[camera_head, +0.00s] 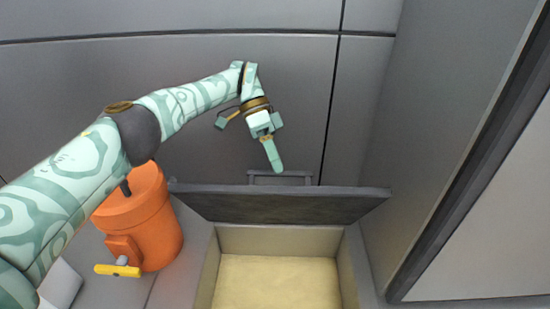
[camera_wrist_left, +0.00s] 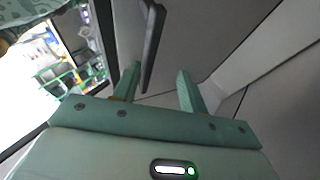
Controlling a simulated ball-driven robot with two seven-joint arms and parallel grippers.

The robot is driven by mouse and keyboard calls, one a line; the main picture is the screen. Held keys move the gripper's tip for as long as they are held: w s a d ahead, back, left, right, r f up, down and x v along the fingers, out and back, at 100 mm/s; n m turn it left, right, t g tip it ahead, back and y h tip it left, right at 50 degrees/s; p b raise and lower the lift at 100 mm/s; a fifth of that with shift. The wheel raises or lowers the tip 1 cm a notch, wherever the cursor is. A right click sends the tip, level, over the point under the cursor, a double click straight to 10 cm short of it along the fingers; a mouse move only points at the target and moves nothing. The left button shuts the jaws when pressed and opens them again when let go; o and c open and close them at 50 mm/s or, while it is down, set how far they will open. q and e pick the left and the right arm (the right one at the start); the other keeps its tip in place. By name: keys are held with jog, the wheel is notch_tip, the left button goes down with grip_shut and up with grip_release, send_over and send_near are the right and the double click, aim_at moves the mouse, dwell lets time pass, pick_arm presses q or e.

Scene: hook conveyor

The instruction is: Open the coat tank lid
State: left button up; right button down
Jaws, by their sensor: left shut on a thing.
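The coat tank lid (camera_head: 275,204) is a dark grey panel tilted up at the back edge of the tank, so the tank is open. Its thin grey handle (camera_head: 258,174) stands at the lid's upper edge. The tank (camera_head: 211,270) has beige inner walls and a bare beige floor. My left gripper (camera_head: 273,157) points down from above, its fingertips at the handle, and is shut on it. In the left wrist view a dark bar (camera_wrist_left: 152,45) shows between the two fingers, which stand apart. My right gripper is in neither view.
An orange canister (camera_head: 145,225) with a yellow-handled valve (camera_head: 117,270) stands left of the tank, beneath my left arm. A grey panelled wall (camera_head: 180,65) is behind the lid. A grey side wall with a dark frame (camera_head: 480,160) bounds the right.

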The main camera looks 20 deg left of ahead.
pick_arm(q)
jog(key=shift+a+f, duration=0.15)
jog(key=shift+f, duration=0.1)
jog(key=s+d+r+p, duration=0.4)
jog(key=s+r, duration=0.9)
jog(key=shift+s+d+r, duration=0.15)
jog(key=shift+s+r, duration=0.05)
jog(key=shift+r, duration=0.05)
